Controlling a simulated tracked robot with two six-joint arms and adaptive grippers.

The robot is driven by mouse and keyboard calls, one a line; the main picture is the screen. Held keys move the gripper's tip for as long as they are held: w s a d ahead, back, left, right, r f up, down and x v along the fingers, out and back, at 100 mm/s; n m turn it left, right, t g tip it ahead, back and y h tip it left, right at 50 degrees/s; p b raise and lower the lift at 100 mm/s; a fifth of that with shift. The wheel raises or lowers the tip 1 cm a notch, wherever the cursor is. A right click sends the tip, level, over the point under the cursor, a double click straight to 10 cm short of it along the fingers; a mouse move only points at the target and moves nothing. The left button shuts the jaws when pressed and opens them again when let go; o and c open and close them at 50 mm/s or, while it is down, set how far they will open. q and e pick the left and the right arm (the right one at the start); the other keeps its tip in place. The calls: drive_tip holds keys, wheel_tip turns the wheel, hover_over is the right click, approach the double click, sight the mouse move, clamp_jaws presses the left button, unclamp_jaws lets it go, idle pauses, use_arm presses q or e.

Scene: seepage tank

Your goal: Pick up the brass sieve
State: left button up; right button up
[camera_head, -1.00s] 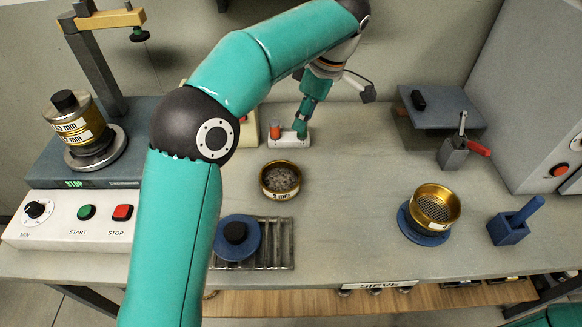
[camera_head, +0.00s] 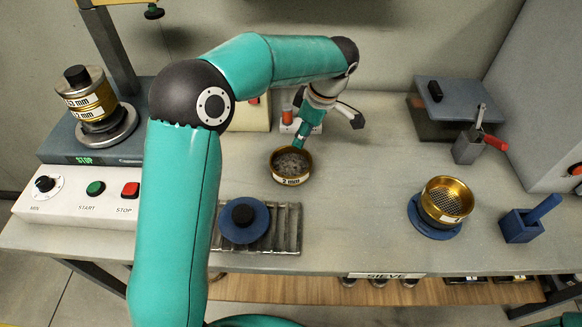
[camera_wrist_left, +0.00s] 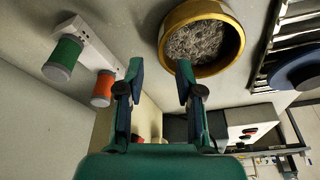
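A brass sieve (camera_head: 291,179) labelled 2 mm stands upright on the bench with grey grains in it. In the left wrist view it shows at the top (camera_wrist_left: 237,48), its near rim close to the right fingertip. My left gripper (camera_head: 303,138) is just behind this sieve in the head view. In the left wrist view the gripper (camera_wrist_left: 160,72) is open with nothing between its fingers. A second brass sieve (camera_head: 459,188), with bare mesh, sits tilted-looking on a blue round base at the right. My right gripper is not in view.
A slotted metal rack (camera_head: 287,240) with a blue disc (camera_head: 246,232) is in front. A shaker with stacked sieves (camera_head: 89,100) stands left. The bench between the two sieves is clear.

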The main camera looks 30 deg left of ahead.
sight(289, 166)
use_arm(q)
drive_tip(key=shift+d+p+x, duration=0.15)
drive_tip(key=shift+x, duration=1)
drive_tip(key=shift+d+p+x, duration=0.15)
drive_tip(key=shift+x, duration=1)
drive_tip(key=shift+f, duration=0.1)
clamp_jaws()
